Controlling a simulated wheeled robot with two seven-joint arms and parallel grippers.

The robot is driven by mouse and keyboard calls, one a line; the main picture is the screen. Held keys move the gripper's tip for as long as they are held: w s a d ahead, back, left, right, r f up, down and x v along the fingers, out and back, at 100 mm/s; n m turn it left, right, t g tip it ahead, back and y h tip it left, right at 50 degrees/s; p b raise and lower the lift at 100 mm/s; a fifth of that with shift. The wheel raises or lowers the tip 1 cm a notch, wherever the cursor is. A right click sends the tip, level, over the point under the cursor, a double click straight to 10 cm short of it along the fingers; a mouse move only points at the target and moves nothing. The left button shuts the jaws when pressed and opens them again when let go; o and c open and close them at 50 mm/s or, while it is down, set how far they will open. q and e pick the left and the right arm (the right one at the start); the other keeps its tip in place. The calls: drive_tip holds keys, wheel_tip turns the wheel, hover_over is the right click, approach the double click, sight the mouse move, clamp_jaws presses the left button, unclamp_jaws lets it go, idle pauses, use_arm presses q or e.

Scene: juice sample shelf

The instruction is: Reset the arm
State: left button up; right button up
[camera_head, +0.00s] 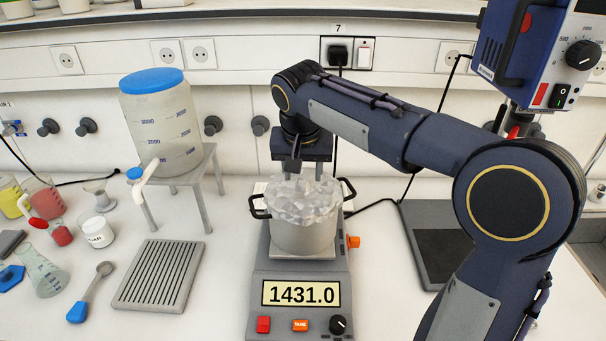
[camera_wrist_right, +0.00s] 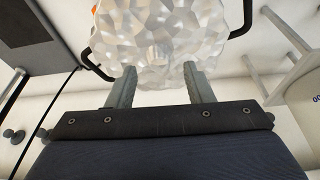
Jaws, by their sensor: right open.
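My right arm comes in from the right of the head view and reaches across to the middle. Its gripper (camera_head: 303,168) points down over the back of a metal pot (camera_head: 304,237). In the right wrist view the two fingers of my right gripper (camera_wrist_right: 158,88) are apart, with nothing held between them. The pot is heaped with clear, ice-like chunks (camera_head: 304,200), which also fill the top of the wrist view (camera_wrist_right: 160,35). Whether the fingertips touch the chunks I cannot tell. My left gripper is not in view.
The pot stands on a scale (camera_head: 300,290) reading 1431.0. A blue-lidded tank (camera_head: 162,120) on a stand is at left. A blue device (camera_head: 535,60) hangs upper right.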

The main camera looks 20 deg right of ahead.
drive_tip(key=d+v, duration=0.1)
drive_tip(key=v, duration=0.5)
drive_tip(key=s+a+f+n+t+y, duration=0.1)
drive_tip(key=s+f+n+y, duration=0.1)
drive_tip(key=s+f, duration=0.6)
drive_tip(key=s+a+f+n+t+y, duration=0.1)
drive_tip(key=s+f, duration=0.7)
drive_tip(key=s, duration=0.8)
drive_tip(key=shift+s+a+f+n+t+y, duration=0.4)
drive_tip(key=shift+a+y, duration=0.35)
drive_tip(key=shift+y, duration=0.45)
drive_tip(key=shift+r, duration=0.1)
